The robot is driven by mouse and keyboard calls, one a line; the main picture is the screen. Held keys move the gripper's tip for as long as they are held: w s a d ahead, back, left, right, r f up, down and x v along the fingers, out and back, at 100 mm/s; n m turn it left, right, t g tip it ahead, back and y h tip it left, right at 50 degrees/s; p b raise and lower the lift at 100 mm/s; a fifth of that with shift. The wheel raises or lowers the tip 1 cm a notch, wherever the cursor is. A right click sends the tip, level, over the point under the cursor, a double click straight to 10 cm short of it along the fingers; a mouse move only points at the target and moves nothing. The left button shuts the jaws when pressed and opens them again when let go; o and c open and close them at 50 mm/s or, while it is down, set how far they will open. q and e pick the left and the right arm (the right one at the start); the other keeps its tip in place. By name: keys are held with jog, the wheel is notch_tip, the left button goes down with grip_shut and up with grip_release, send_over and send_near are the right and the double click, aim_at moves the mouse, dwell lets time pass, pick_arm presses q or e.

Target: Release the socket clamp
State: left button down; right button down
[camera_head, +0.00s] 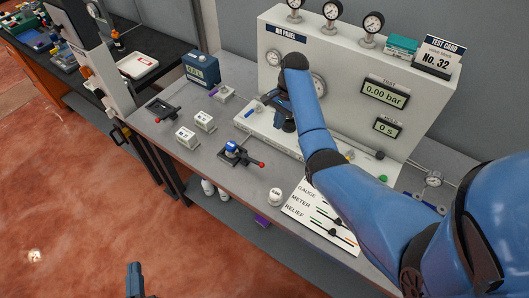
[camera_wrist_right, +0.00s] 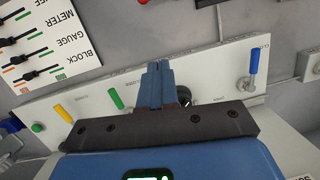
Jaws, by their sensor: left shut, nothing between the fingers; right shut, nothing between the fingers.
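A dark clamp fixture (camera_head: 240,153) with a blue-and-white part in it and a red-tipped lever pointing right sits mid-bench in the head view. A second dark fixture (camera_head: 162,109) with a red-tipped lever lies at the bench's left end. I cannot tell which is the socket clamp. My right gripper (camera_head: 286,124) is shut and empty in front of the rig panel, behind the middle fixture. The wrist view shows its closed fingers (camera_wrist_right: 160,85) above the panel's white base strip. My left gripper (camera_head: 135,268) is shut and empty low in the view, off the bench's front.
The white rig panel (camera_head: 350,75) carries gauges and displays. Its base strip (camera_wrist_right: 90,97) has yellow, green and blue handles and a black knob. Small white blocks (camera_head: 186,137), a round white item (camera_head: 275,196) and a marked board (camera_head: 315,214) occupy the bench (camera_head: 185,165).

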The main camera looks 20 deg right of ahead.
aim_at(250, 159)
jog(key=shift+s+r+m+g, duration=0.15)
jog(key=shift+s+m+g, duration=0.2)
jog(key=shift+s, duration=0.45)
jog(key=shift+w, duration=0.1)
jog(key=b+x, duration=0.5)
jog(key=x, duration=0.5)
jog(key=shift+a, duration=0.1)
jog(key=shift+s+a+f+p, duration=0.15)
jog(key=shift+s+a+p, duration=0.15)
jog(key=shift+a, duration=0.2)
jog(key=shift+s+a+f+p, duration=0.2)
jog(key=shift+s+a+p, duration=0.1)
jog(key=shift+a, duration=0.15)
jog(key=shift+s+a+f+p, duration=0.3)
jog(key=shift+s+a, duration=0.1)
jog(key=shift+a, duration=0.2)
jog(key=shift+f, duration=0.1)
